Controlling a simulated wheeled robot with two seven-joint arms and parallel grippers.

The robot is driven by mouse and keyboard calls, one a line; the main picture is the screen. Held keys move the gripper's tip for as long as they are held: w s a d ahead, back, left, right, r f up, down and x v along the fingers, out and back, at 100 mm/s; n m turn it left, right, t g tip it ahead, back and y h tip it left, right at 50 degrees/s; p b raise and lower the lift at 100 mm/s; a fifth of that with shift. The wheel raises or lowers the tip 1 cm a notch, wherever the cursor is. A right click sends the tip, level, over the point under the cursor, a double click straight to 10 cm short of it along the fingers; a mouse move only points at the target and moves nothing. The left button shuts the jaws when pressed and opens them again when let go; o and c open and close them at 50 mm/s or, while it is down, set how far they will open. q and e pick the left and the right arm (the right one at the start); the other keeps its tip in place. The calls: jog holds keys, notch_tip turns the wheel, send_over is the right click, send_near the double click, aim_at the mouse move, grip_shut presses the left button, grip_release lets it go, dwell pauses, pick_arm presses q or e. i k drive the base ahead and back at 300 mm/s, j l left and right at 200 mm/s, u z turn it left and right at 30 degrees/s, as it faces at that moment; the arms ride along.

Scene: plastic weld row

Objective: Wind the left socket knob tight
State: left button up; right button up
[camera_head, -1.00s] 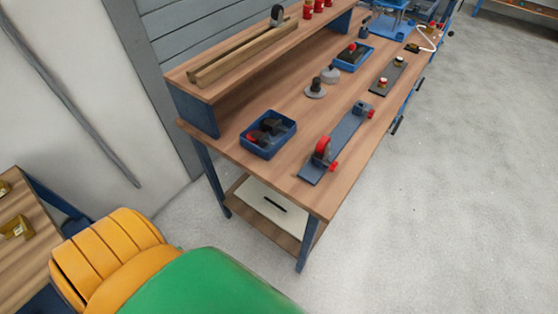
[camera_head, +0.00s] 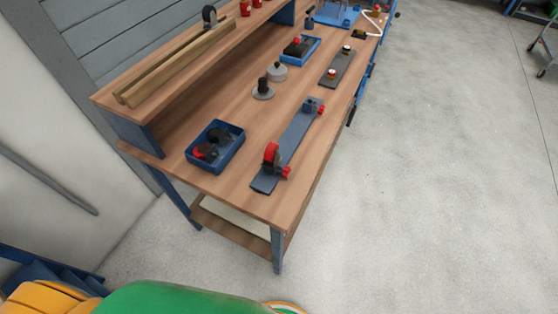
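A long grey-blue plate (camera_head: 292,145) lies on the wooden bench near its front edge. A red wheel (camera_head: 271,154) stands at its near end, with a small red knob (camera_head: 286,172) beside it. At its far end is a grey block (camera_head: 312,104) with another small red knob (camera_head: 321,109). A shorter dark plate (camera_head: 338,70) lies farther back, with small light and red knobs (camera_head: 332,73) on it. I cannot tell which of these is the left socket knob or how tight any is. Neither of my grippers is in view.
The wooden bench (camera_head: 235,178) holds a blue tray (camera_head: 236,152) of dark and red parts and a second blue tray (camera_head: 315,43). A raised shelf (camera_head: 110,98) runs along the back. Grey floor (camera_head: 430,180) is open at right.

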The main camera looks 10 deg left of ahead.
aim_at(286, 171)
jog(key=i+l+u, duration=0.2)
jog(key=u, duration=0.25)
jog(key=i+l+u, duration=0.15)
jog(key=l+u, duration=0.3)
jog(key=i+l+u, duration=0.1)
jog(key=u, duration=0.35)
jog(key=l+u, duration=0.85)
jog(key=k+l+u, duration=0.1)
jog(key=l+u, duration=0.35)
jog(key=k+l+u, duration=0.15)
jog(key=u, duration=0.3)
jog(key=k+l+u, duration=0.2)
jog(key=l+u, duration=0.25)
jog(key=j, duration=0.1)
